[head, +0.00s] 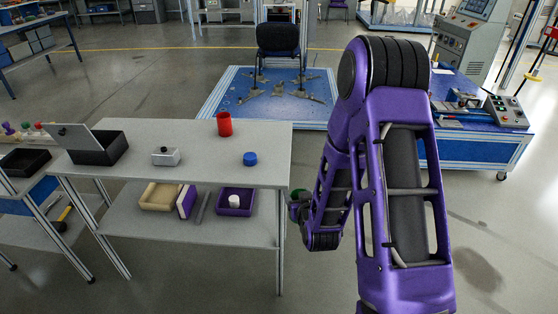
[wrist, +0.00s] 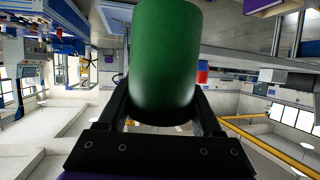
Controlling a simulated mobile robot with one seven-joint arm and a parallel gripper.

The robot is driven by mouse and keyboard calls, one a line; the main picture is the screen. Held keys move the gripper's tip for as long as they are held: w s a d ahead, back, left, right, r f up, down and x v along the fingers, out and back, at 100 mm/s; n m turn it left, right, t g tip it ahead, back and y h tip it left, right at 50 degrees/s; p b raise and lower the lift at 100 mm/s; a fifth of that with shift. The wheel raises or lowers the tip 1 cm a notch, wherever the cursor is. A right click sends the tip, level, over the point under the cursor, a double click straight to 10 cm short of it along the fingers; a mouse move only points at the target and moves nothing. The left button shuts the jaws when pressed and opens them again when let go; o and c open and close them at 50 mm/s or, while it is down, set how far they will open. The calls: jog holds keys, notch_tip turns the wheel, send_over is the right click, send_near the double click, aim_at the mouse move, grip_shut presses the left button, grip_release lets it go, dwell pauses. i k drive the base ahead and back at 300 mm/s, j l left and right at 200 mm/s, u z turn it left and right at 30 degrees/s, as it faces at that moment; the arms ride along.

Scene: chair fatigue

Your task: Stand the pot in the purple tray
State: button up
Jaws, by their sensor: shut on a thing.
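The green pot (wrist: 165,55) is a plain cylinder that fills the upper middle of the wrist view. My gripper (wrist: 162,112) is shut on it, with a dark finger on each side. In the head view my gripper (head: 298,208) is just right of the table's right edge, and only a small green part of the pot (head: 297,192) shows there. The purple tray (head: 236,211) is on the table's lower shelf, at its right part, left of my gripper. A small white cylinder (head: 234,201) stands in the tray.
On the tabletop (head: 205,168) are a red cylinder (head: 224,124), a blue disc (head: 250,159), a grey metal box (head: 166,156) and an open black box (head: 98,150). A beige tray (head: 160,197) and a purple-edged block (head: 187,202) are left of the purple tray. The tabletop overhangs the shelf.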

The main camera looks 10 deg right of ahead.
aim_at(241, 194)
jog(key=z, duration=1.85)
jog(key=i+l+z, duration=0.1)
jog(key=z, duration=0.2)
jog(key=i+z, duration=0.2)
jog(key=z, duration=0.15)
jog(key=i+u, duration=1.05)
jog(key=u, duration=0.2)
jog(key=i+u, duration=0.25)
jog(key=u, duration=0.15)
jog(key=i+u, duration=0.45)
jog(key=i, duration=0.45)
jog(key=i+u, duration=0.25)
jog(key=i, duration=0.7)
jog(key=i+l+u, duration=0.15)
jog(key=i+u, duration=0.35)
jog(key=i, duration=0.4)
